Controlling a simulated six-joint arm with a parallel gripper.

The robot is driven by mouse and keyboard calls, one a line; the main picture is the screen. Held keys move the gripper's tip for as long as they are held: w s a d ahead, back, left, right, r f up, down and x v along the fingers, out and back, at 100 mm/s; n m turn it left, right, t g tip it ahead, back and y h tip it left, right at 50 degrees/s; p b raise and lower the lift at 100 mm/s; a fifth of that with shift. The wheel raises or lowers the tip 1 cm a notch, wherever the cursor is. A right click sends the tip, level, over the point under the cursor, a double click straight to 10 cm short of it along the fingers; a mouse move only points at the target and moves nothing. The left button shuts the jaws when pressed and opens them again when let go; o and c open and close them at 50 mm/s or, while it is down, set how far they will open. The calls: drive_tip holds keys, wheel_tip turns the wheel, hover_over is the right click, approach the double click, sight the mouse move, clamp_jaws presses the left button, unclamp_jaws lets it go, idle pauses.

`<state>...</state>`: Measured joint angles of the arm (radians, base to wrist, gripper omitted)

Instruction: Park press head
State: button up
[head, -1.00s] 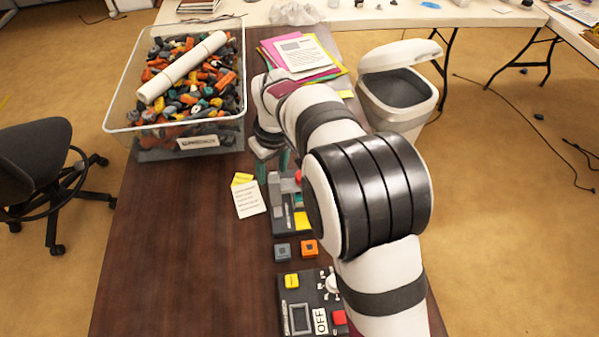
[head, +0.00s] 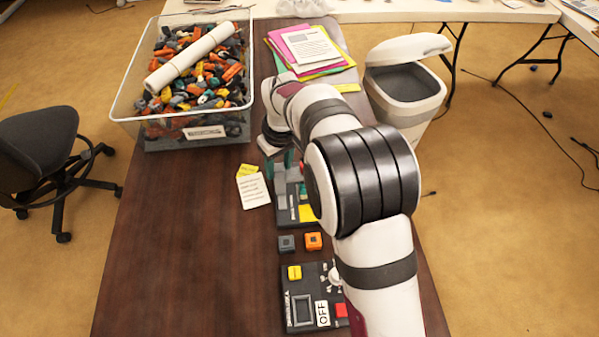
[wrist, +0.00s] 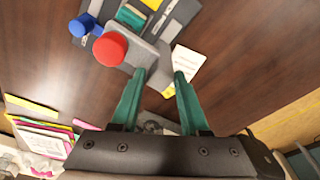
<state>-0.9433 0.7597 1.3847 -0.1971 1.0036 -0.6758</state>
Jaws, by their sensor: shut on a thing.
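The press (head: 291,197) stands on the dark table, with grey parts and a yellow patch on its base. My arm hides part of it in the head view. In the wrist view, the grey press head (wrist: 152,53) shows beside a large round red knob (wrist: 110,49). A blue knob (wrist: 84,26) is at the upper left there. My gripper (head: 279,166), with green fingers, is at the far end of the press. In the wrist view my gripper (wrist: 160,74) is shut on the grey press head, whose gripped part lies between the fingertips.
A clear bin of mixed parts (head: 150,133) stands at the back left. Orange (head: 313,241) and grey (head: 286,243) blocks and a control box with an OFF label (head: 297,322) lie nearer. A white note (head: 253,191) lies left of the press. The table's left front is clear.

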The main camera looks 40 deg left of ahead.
drive_tip(key=w+a, duration=0.4)
drive_tip(key=shift+w+a, duration=0.15)
drive_tip(key=shift+a, duration=0.05)
idle(0.4)
drive_tip(key=o, duration=0.8)
wheel_tip(320, 180, up, 6)
idle(0.3)
